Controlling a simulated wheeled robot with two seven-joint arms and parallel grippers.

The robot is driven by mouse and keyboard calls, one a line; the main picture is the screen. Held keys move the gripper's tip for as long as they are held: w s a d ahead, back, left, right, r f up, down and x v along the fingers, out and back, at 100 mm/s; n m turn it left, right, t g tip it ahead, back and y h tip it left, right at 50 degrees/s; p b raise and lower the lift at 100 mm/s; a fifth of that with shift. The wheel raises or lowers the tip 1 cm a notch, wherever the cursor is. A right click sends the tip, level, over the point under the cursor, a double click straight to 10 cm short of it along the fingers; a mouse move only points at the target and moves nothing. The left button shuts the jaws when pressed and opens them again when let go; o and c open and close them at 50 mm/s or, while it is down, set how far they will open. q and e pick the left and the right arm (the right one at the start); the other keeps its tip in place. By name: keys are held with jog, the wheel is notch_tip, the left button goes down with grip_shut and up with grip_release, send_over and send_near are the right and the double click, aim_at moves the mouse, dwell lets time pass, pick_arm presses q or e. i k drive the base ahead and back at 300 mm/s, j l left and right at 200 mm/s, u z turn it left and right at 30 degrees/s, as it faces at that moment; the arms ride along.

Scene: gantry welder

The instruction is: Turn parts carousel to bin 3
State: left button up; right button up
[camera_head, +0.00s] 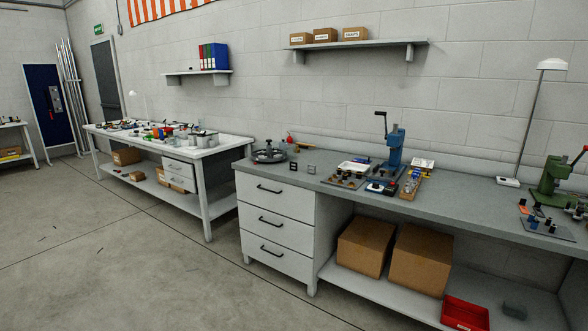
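A round, dark grey tray with raised parts, which looks like the parts carousel (269,156), sits on the left end of the grey workbench (330,190). It is small and far off, so its bins and any numbers on them cannot be read. A small red item (291,139) stands just behind it. Neither of my grippers shows in the head view.
A white drawer unit (275,218) stands under the carousel. A blue press (395,145) and a green press (553,182) stand further right on the bench. A second cluttered white table (232,144) is at left. The floor (120,260) in front is clear.

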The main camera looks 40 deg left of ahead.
aim_at(271, 156)
jog(key=u, duration=1.45)
jog(key=i+z, duration=0.15)
jog(key=z, duration=0.2)
jog(key=i+j+z, duration=0.15)
jog(key=z, duration=0.2)
jog(key=i+j+z, duration=0.15)
jog(key=z, duration=0.2)
